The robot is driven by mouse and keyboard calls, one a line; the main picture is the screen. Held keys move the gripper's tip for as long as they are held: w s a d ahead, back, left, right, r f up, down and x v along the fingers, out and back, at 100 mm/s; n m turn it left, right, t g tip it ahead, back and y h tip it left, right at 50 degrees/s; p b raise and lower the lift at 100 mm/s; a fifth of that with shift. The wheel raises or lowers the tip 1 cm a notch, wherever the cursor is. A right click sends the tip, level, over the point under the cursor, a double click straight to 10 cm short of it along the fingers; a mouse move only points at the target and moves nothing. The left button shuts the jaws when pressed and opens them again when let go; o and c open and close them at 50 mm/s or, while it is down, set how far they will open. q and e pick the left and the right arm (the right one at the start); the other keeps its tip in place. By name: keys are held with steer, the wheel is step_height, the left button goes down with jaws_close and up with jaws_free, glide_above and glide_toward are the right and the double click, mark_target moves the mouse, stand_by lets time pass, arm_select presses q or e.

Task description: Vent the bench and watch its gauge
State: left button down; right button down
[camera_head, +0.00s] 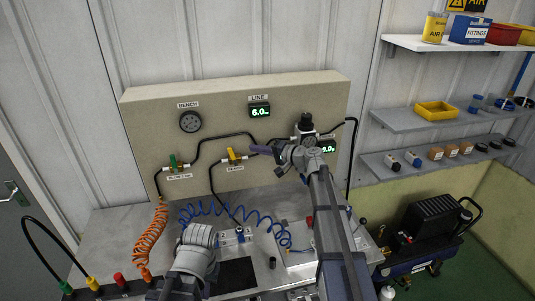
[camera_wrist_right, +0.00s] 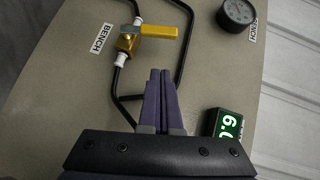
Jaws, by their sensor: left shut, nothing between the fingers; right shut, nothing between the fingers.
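The round dark bench gauge (camera_head: 190,121) hangs on the panel under a BENCH label; its needle is too small to read. In the right wrist view the gauge (camera_wrist_right: 237,14) is at the top right. A brass valve with a yellow handle (camera_head: 233,154) sits above a second BENCH label. In the right wrist view the yellow handle (camera_wrist_right: 158,31) stands across the black tube. My right gripper (camera_head: 257,149) is shut and empty, its fingertips (camera_wrist_right: 160,73) just to the right of this valve, apart from the handle. My left arm shows at the bottom; its fingers are not visible.
A green-handled valve (camera_head: 174,161) is at the panel's left. The LINE display (camera_head: 260,111) reads 6.0. A black regulator (camera_head: 306,124) and another display (camera_head: 328,147) are partly behind my right arm. Orange (camera_head: 150,239) and blue (camera_head: 262,216) coiled hoses cross the bench. A compressor (camera_head: 428,231) stands at right.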

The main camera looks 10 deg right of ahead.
mark_target(232, 154)
steer(key=shift+w+a+f+b, duration=0.2)
steer(key=shift+a+f, duration=0.05)
steer(key=shift+a, duration=0.6)
steer(key=shift+w+a+f+b, duration=0.15)
steer(key=shift+w+a+f, duration=0.05)
steer(key=shift+a, duration=0.65)
steer(key=shift+w+a+f+b, duration=0.2)
steer(key=shift+a+f, duration=0.05)
steer(key=shift+a, duration=0.6)
